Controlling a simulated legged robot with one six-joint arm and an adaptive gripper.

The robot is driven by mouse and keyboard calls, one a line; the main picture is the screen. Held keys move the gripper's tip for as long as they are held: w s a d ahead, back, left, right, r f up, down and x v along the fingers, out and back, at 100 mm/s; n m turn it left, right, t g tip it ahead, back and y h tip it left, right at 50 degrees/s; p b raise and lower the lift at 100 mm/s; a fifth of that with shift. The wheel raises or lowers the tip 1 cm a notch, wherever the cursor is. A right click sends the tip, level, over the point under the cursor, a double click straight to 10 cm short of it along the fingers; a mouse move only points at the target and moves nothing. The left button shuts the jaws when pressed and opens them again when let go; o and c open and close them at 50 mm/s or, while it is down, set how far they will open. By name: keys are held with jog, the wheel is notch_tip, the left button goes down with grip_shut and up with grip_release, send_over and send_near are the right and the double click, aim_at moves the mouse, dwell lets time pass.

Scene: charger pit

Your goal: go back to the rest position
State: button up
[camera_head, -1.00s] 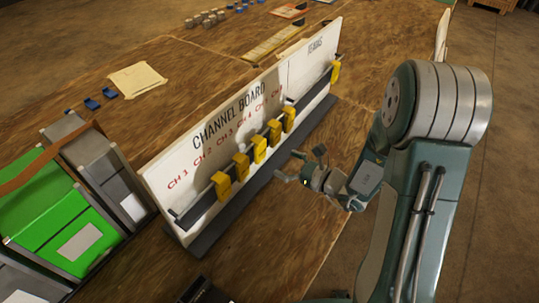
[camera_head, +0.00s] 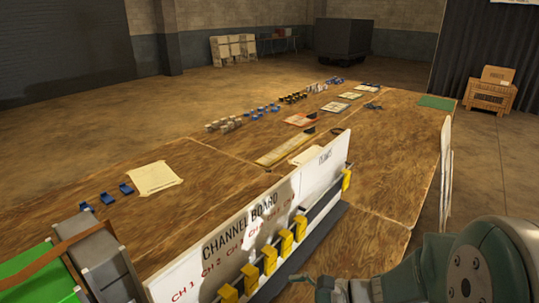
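My gripper (camera_head: 325,288) is at the bottom edge of the head view, to the right of the channel board's front face. Only a small part of it shows, and I cannot tell whether its fingers are open or shut. My arm fills the lower right corner. The white channel board (camera_head: 262,222) stands upright on the wooden table, with several yellow clips (camera_head: 286,243) along its dark rail. One more yellow clip (camera_head: 346,179) hangs at the board's far right end. My gripper appears apart from the board.
A green and grey case (camera_head: 100,258) stands left of the board. Paper (camera_head: 155,178), blue blocks (camera_head: 106,198) and several small parts (camera_head: 224,125) lie on the wooden table (camera_head: 390,150). A white panel (camera_head: 446,180) stands at the right edge. A crate (camera_head: 491,95) is on the floor beyond.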

jog(key=s+d+r+n+g+h, duration=0.2)
jog(key=s+r+n+g+h, duration=0.1)
jog(key=s+n+h, duration=0.45)
jog(key=s+d+r+n+t+h, duration=0.3)
jog(key=d+r+n+t+h, duration=0.2)
jog(key=d+r+n+h, duration=0.1)
jog(key=shift+s+d+r+n, duration=0.15)
jog(key=shift+d+r+n, duration=0.7)
jog(key=shift+d+n, duration=0.4)
jog(key=shift+a, duration=0.15)
dwell(0.5)
